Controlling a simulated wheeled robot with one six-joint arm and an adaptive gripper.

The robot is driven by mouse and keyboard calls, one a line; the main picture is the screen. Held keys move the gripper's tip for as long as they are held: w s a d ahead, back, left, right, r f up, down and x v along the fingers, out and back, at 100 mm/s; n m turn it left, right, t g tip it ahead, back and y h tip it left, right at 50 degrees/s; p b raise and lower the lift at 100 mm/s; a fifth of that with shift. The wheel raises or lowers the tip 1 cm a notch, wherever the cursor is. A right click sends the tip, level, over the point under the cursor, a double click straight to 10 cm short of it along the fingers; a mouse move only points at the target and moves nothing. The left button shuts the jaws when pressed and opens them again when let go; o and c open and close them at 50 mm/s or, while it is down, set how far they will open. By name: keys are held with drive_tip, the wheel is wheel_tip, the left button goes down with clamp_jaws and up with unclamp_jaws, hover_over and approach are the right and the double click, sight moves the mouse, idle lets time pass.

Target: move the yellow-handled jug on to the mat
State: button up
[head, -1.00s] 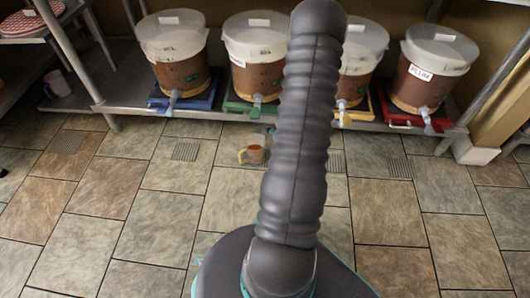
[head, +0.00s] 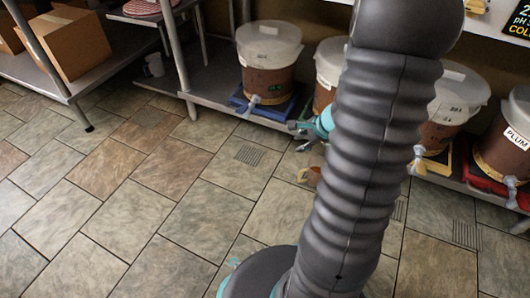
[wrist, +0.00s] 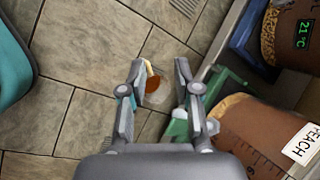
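The yellow-handled jug (head: 313,177) stands on the tiled floor in front of the bucket shelf, partly hidden by my arm in the head view. Its contents look orange-brown. In the wrist view the jug (wrist: 153,88) shows between the fingers of my gripper (wrist: 160,68), beyond them and apparently apart from them. My gripper (head: 298,136) is open and empty, above the floor near the shelf edge. A red-and-white checked piece (head: 150,7), perhaps the mat, is cut off at the top of the head view, on a shelf at left.
Lidded buckets (head: 269,70) stand on coloured trays on the low shelf (head: 212,98), taps towards the floor. A white mug (head: 154,66) and cardboard boxes (head: 67,45) are at left. The left floor is clear.

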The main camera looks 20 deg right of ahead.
drive_tip(key=s+a+r+n, duration=0.3)
drive_tip(key=a+r+n, duration=0.3)
drive_tip(key=a+r, duration=0.2)
drive_tip(key=s+a+r+n, duration=0.2)
drive_tip(key=a+r+n, duration=0.4)
drive_tip(key=a+r, duration=0.2)
drive_tip(key=s+a+r+n+h, duration=0.1)
drive_tip(key=s+a+r+n, duration=0.1)
drive_tip(key=s, duration=0.4)
drive_tip(key=s+a+r+n+h, duration=0.1)
drive_tip(key=s+a+r+n, duration=0.1)
drive_tip(key=s+r+n, duration=0.2)
drive_tip(key=s+n, duration=0.2)
drive_tip(key=shift+s+a+r+n, duration=0.2)
drive_tip(key=shift+a+r+n, duration=0.1)
drive_tip(key=shift+r+n, duration=0.1)
